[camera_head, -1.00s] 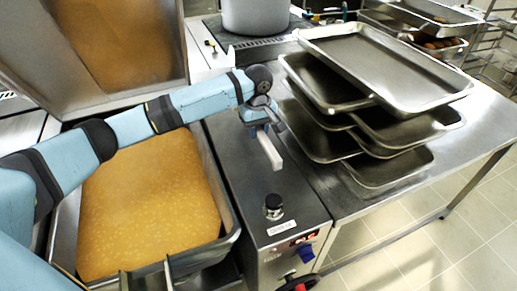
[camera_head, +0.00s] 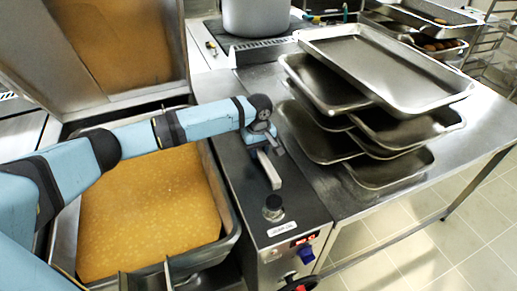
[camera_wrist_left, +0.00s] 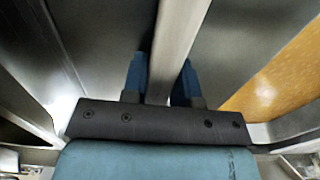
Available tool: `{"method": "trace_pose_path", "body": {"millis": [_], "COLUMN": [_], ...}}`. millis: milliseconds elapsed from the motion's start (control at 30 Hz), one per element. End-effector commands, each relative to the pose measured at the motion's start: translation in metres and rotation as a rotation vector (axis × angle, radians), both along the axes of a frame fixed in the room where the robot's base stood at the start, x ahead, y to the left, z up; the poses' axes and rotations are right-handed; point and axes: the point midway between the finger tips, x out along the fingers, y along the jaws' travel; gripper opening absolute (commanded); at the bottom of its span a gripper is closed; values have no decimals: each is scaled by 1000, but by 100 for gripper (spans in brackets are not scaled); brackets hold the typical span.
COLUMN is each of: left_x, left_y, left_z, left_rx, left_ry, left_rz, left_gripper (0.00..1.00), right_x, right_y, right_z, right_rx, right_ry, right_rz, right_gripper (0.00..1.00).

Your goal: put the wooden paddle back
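A pale, straight bar (camera_head: 269,172), which I take for the wooden paddle, hangs at my left gripper (camera_head: 262,146) over the steel top of the control cabinet (camera_head: 236,165). In the left wrist view the bar (camera_wrist_left: 176,40) runs between the two blue fingers of my left gripper (camera_wrist_left: 159,84), which look closed on its sides. A dark shadow lies close beside the bar, and I cannot tell whether it touches the cabinet top. Part of the bar is hidden by the gripper. My right gripper is not in view.
A pan of orange-yellow liquid (camera_head: 150,210) lies left of the cabinet, under my left arm, with its lid (camera_head: 120,45) raised. Stacked steel trays (camera_head: 390,70) crowd the table at right. A large pot (camera_head: 255,15) stands behind.

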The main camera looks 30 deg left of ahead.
Motion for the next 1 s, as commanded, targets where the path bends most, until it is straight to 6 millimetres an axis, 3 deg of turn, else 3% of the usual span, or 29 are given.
{"method": "trace_pose_path", "body": {"millis": [33,100,433,1000], "left_x": [0,0,0,0], "left_y": [0,0,0,-1], "left_z": [0,0,3,109], "left_rx": [0,0,-1,-2], "left_ry": [0,0,-2,-2], "left_rz": [0,0,0,0], "left_gripper": [39,50,50,50], "right_x": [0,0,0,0], "right_y": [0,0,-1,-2], "right_z": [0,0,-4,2], "right_rx": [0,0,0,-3], "right_ry": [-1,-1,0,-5], "right_rz": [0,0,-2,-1], "right_gripper": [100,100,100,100]}}
